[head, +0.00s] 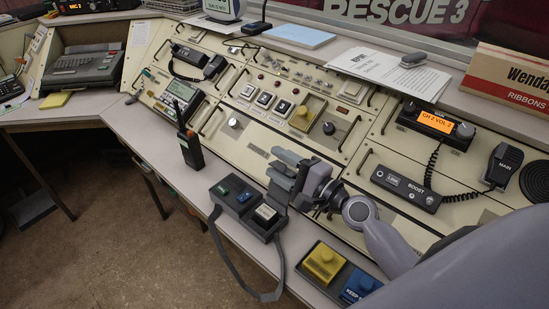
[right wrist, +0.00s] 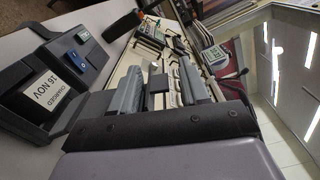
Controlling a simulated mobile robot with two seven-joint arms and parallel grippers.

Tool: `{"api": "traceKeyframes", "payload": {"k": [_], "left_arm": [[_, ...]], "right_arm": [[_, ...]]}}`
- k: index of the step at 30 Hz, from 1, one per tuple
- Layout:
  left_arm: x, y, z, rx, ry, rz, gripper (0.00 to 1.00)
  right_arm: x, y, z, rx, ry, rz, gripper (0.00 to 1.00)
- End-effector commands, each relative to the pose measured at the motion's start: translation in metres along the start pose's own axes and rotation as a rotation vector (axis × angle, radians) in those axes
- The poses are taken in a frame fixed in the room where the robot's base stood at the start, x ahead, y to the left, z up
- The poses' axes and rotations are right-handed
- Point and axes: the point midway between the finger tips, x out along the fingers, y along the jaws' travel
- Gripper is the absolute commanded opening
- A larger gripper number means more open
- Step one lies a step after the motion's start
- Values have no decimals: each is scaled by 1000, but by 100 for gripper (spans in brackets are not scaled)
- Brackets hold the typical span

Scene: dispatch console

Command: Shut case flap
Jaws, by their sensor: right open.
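A dark grey case (head: 247,208) with a hanging strap (head: 237,275) sits at the front edge of the console ledge. It carries green and blue parts and a white label. It also shows at the left of the right wrist view (right wrist: 52,92), its label reading "CHARGED 16 NOV". My left gripper is out of view.
A handheld radio (head: 189,146) stands upright left of the case. A yellow and blue block pair (head: 326,262) lies to the right on the ledge. Open floor lies in front.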

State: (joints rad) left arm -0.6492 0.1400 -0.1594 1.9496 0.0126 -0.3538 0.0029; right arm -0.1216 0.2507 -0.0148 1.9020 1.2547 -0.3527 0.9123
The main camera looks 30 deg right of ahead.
Motion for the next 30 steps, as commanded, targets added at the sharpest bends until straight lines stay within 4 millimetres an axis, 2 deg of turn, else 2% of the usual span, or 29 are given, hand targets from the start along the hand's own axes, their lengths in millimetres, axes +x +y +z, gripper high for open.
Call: {"api": "traceKeyframes", "payload": {"k": [6,15,19,20,30], "left_arm": [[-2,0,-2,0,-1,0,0],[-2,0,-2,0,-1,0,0],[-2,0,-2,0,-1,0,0],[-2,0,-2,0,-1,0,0],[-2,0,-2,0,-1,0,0]], "right_arm": [[16,0,0,0,0,0,45],[18,0,0,-1,-1,1,45],[17,0,0,-1,0,0,3],[17,0,0,-1,0,0,0],[17,-1,3,-35,0,-3,0]]}}
